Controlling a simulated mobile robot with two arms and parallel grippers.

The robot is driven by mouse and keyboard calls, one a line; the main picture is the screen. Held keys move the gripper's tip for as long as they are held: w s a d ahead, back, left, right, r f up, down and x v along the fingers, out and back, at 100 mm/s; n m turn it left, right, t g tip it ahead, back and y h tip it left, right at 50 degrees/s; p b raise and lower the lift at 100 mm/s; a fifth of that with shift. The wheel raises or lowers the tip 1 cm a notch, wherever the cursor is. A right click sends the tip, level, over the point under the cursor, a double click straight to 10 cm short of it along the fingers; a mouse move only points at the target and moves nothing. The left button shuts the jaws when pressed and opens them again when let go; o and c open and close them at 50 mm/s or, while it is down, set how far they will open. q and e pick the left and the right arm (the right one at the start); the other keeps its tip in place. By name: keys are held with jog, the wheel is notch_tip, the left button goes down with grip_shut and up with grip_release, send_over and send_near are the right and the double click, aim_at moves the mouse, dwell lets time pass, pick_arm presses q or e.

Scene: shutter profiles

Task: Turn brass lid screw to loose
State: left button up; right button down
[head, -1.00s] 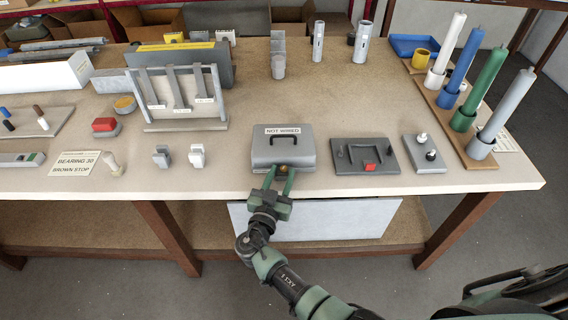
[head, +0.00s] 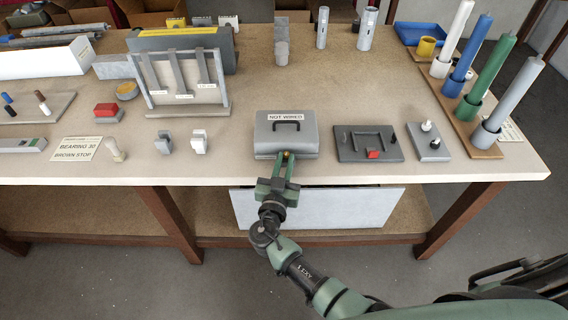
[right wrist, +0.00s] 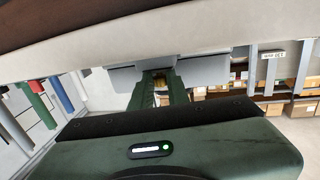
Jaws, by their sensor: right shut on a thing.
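The grey lidded box (head: 272,135) with a dark handle and a "NOT WIRED" label sits at the table's front edge. The brass lid screw (head: 290,155) is a small yellowish spot low on its front face. My right gripper (head: 287,158) reaches in from the front, its green fingers shut on the screw. In the right wrist view, the screw (right wrist: 160,82) shows between the two fingers (right wrist: 162,88), partly hidden by them. The screw's turn angle is too small to read. My left gripper is not in view.
A dark plate with a red block (head: 368,146) and a small grey plate with knobs (head: 428,143) lie to the right. Two small clips (head: 199,141) stand to the left. Candle-like rods (head: 488,85) stand at the far right. The table's front edge (head: 330,178) runs under my arm.

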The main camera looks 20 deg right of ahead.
jog(key=n+y+b, duration=0.1)
jog(key=y+b, duration=0.1)
jog(key=d+n+t+y+b, duration=0.1)
jog(key=n+y+b, duration=0.1)
jog(key=y, duration=0.1)
jog(key=n+t+y+b, duration=0.1)
jog(key=n+y+b, duration=0.1)
jog(key=y, duration=0.1)
jog(key=shift+s+d+f, duration=0.15)
jog(key=shift+d, duration=0.05)
jog(key=shift+n+y, duration=0.5)
jog(key=shift+y, duration=0.2)
jog(key=shift+d+n+y+b, duration=0.2)
jog(key=shift+n+y+b, duration=0.45)
jog(key=shift+y, duration=0.45)
jog(key=shift+d+r+n+g+y, duration=0.1)
jog(key=shift+r+n+g+y, duration=0.1)
jog(key=shift+n+y, duration=0.45)
jog(key=shift+d+r+n+g+y, duration=0.15)
jog(key=shift+n+y, duration=0.25)
jog(key=shift+y, duration=0.45)
jog(key=shift+f, duration=0.1)
jog(key=c, duration=1.4)
grip_release()
jog(key=shift+a, duration=0.1)
jog(key=shift+o, duration=0.2)
